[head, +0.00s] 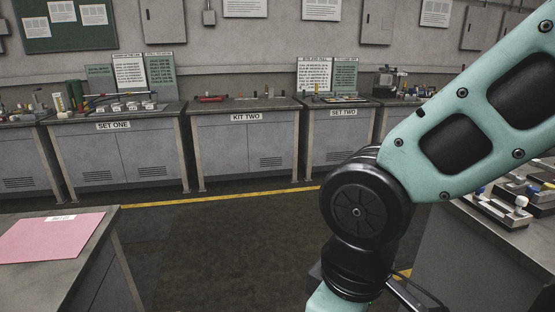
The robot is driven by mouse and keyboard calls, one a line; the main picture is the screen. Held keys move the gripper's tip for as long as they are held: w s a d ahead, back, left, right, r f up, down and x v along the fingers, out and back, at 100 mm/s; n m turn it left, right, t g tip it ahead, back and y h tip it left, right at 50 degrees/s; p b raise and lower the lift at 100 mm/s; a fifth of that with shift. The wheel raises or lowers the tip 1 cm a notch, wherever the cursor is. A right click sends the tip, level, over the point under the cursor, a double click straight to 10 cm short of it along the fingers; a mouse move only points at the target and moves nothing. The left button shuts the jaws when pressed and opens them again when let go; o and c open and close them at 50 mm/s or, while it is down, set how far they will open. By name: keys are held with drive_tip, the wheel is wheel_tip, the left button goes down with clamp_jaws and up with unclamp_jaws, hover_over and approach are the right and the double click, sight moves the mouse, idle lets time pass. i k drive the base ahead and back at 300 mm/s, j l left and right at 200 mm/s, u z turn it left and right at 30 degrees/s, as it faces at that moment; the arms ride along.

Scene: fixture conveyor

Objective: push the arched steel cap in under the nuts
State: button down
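I cannot make out the arched steel cap or the nuts in the head view. Several small fixtures with dark bases, metal parts and pale or coloured knobs (502,207) sit on the bench at the right edge. They are partly cut off and too small to tell their parts apart. My arm crosses the right half of the picture and hides part of that bench. My gripper is out of the picture, so its place relative to the cap is not shown.
The right bench (455,250) stands beside my arm. A near-left table (95,238) bears a pink sheet (52,238). Along the back wall stand benches labelled SET ONE (113,155), KIT TWO (246,150) and SET TWO (343,135). The dark floor (225,250) between is clear.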

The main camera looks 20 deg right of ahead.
sight(519, 182)
drive_tip(key=i+z, duration=0.15)
drive_tip(key=i, duration=1.65)
drive_tip(key=i+z, duration=0.3)
drive_tip(key=i+j+z, duration=0.3)
drive_tip(key=i, duration=0.2)
drive_tip(key=i+l+z, duration=0.1)
drive_tip(key=z, duration=0.35)
drive_tip(key=i+z, duration=0.2)
drive_tip(key=z, duration=0.25)
drive_tip(key=i+z, duration=0.2)
drive_tip(key=z, duration=0.25)
drive_tip(key=i+z, duration=0.15)
drive_tip(key=z, duration=0.25)
drive_tip(key=i+z, duration=0.3)
drive_tip(key=j+z, duration=0.15)
drive_tip(key=z, duration=0.15)
